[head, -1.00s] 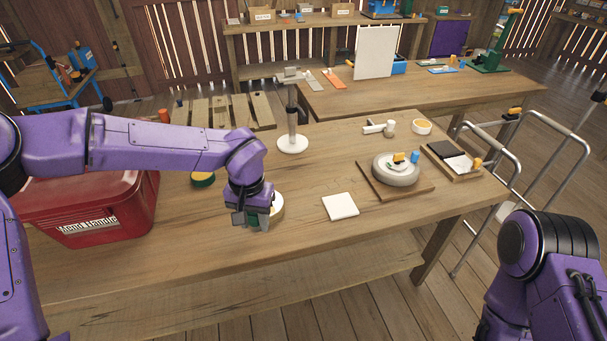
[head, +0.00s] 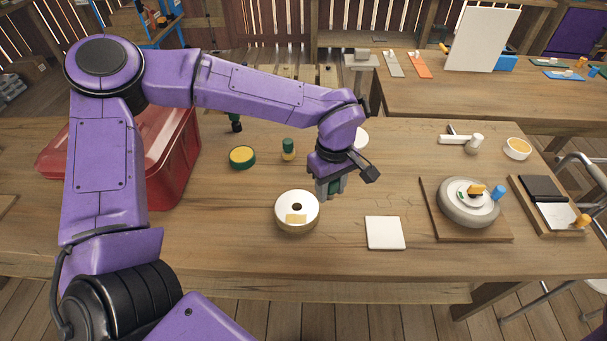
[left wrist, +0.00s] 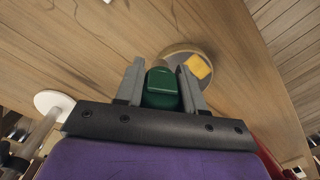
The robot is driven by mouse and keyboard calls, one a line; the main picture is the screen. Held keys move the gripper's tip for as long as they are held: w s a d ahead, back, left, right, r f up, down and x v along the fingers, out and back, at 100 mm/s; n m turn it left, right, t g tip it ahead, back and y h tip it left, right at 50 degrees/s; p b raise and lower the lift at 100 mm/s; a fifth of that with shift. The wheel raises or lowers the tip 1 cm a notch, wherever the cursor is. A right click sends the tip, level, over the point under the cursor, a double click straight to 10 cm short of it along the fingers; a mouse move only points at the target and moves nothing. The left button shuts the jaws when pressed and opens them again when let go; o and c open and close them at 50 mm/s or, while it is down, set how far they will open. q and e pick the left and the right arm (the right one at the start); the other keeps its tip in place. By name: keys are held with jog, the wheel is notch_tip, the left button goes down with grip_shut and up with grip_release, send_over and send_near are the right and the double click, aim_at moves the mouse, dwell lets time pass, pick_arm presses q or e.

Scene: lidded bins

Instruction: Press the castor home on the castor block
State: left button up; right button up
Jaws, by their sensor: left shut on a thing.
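My left gripper (head: 330,190) is shut on a green piece, which I take to be the castor; it shows between the fingers in the left wrist view (left wrist: 161,90). Its lower end is mostly hidden in the head view. A round block with a white top, a dark central hole and a tan patch, apparently the castor block (head: 285,212), stands on the bench left of and nearer than the gripper. The block also shows beyond the fingers in the left wrist view (left wrist: 174,50), partly hidden by the green piece. The hole looks empty. My right gripper is out of view.
A white tile (head: 385,233) lies right of the gripper. A grey wheel (head: 458,212) on a board is farther right. A green-rimmed tin (head: 242,157) and a green-capped bottle (head: 288,150) stand behind the block. A red box (head: 170,150) is at left.

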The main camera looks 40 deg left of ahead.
pick_arm(q)
jog(key=n, duration=0.6)
jog(key=a+n+b, duration=0.1)
jog(key=n, duration=0.5)
jog(key=s+a+n+b, duration=0.1)
jog(key=n, duration=0.5)
jog(key=shift+s+f+n, duration=0.1)
jog(key=shift+n, duration=0.3)
jog(key=n, duration=0.3)
jog(key=shift+a+n, duration=0.35)
jog(key=shift+n, duration=0.05)
jog(key=a+n+b, duration=0.1)
jog(key=n, duration=0.7)
jog(key=s+a+n+b, duration=0.1)
jog(key=a+n, duration=0.1)
jog(key=n, duration=0.6)
jog(key=a+n+b, duration=0.1)
jog(key=n, duration=0.7)
jog(key=shift+s+a+r+n, duration=0.25)
jog(key=shift+a+r+n, duration=0.1)
jog(key=shift+r+n, duration=0.05)
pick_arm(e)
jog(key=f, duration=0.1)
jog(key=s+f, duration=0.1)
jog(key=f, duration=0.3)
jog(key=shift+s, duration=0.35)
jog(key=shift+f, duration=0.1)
